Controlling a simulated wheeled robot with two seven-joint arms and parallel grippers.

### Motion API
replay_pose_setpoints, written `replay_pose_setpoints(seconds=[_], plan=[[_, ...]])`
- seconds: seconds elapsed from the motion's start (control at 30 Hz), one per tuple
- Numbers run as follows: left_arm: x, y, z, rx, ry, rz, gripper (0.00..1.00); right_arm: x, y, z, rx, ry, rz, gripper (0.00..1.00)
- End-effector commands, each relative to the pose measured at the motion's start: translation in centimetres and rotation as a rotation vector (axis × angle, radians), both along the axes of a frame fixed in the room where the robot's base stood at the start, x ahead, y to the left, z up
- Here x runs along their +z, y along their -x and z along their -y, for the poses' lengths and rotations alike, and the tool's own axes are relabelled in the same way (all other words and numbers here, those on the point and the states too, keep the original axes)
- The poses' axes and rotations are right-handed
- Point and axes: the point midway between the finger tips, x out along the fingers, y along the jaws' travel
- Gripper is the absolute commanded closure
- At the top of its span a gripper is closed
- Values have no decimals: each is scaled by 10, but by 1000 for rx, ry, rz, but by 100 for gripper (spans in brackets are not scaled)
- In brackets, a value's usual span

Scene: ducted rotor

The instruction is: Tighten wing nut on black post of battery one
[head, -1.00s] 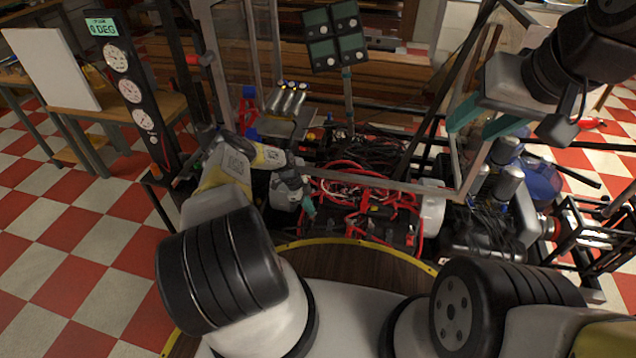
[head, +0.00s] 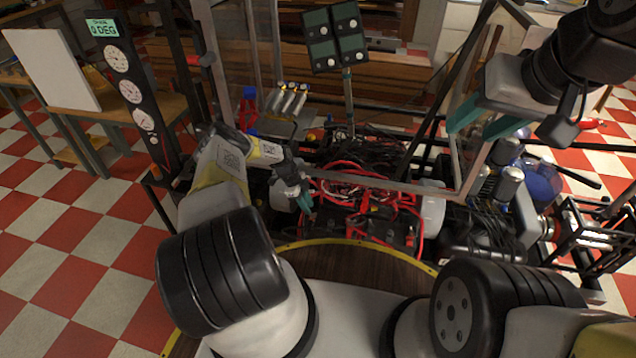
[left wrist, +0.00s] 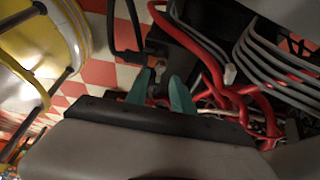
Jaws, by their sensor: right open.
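My left gripper (head: 306,202) points down at the left side of the battery bay. Its two teal fingers stand apart in the left wrist view (left wrist: 160,82), and I see nothing clearly held between them. Dark batteries (head: 345,228) with thick red cables lie just right of it in the head view. A small pale fitting (left wrist: 229,75) stands among the red cables, right of the fingers; I cannot tell if it is a wing nut. Battery one and its black post cannot be singled out. My right gripper (head: 483,122) is open, empty and high at the right, by the clear-panelled frame.
Red cables (left wrist: 205,55) and grey cables (left wrist: 275,62) crowd the space right of the left fingers. A gauge column (head: 130,90) stands at the left. Open checkered floor (head: 75,240) lies at the left.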

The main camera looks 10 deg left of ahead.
Motion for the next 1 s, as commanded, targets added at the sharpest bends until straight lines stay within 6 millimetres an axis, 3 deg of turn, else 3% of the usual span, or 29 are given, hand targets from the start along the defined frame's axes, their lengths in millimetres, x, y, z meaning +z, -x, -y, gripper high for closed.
replay_pose_setpoints(seconds=[0.1,0.3,0.87,1.0], plan=[[22,-2,-10,0,-2,2,71,0,0,0,0,0,0,55],[46,-1,-20,0,-1,0,71,0,0,0,0,0,0,55],[53,-1,-22,0,-1,0,71,0,0,0,0,0,0,55],[74,-9,-21,7,-16,3,71,0,0,0,0,0,0,55]])
